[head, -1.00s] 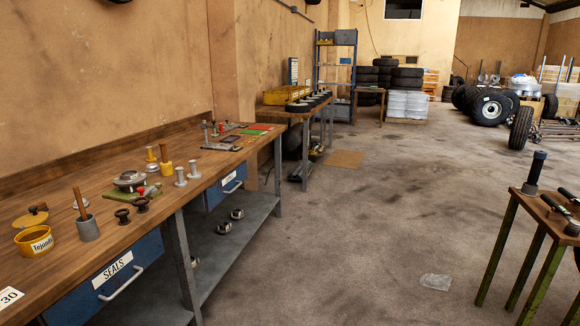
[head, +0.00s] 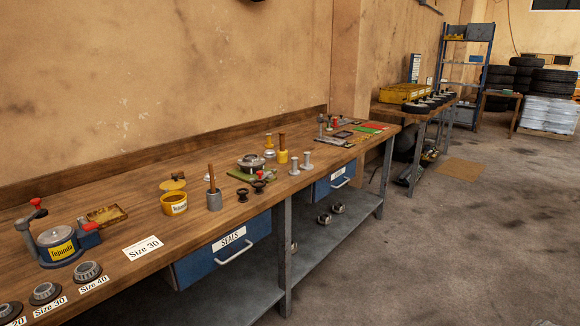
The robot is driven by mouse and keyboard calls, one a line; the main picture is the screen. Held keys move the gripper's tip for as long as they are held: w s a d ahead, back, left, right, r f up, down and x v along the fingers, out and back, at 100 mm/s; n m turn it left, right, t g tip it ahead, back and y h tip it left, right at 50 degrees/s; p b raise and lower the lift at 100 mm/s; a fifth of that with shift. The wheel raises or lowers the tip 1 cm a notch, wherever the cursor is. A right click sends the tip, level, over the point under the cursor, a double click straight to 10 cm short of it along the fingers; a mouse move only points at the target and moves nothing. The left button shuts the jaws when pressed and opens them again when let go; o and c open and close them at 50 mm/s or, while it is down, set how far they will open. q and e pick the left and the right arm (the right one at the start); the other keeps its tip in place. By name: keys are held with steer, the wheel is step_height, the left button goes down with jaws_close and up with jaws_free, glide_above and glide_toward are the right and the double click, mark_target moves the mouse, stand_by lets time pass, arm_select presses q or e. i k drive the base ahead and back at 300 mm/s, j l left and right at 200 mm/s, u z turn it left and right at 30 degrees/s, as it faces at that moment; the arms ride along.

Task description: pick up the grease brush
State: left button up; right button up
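A wooden handle (head: 211,177) stands upright in a small grey cup (head: 214,201) on the long wooden workbench. It looks like the grease brush; its lower end is hidden in the cup. An open yellow grease tub (head: 174,203) marked Tejunda stands just left of the cup, with its lid (head: 172,184) behind it. Neither of my grippers shows in the head view.
The workbench (head: 120,210) runs along the wall. A grease packer (head: 57,245) and bearings (head: 88,271) with size labels stand at its left. Black knobs (head: 243,195) and a bearing on a green pad (head: 240,176) lie right of the cup. Floor (head: 450,240) at right is clear.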

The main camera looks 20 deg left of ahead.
mark_target(209, 165)
steer(key=u, duration=1.5)
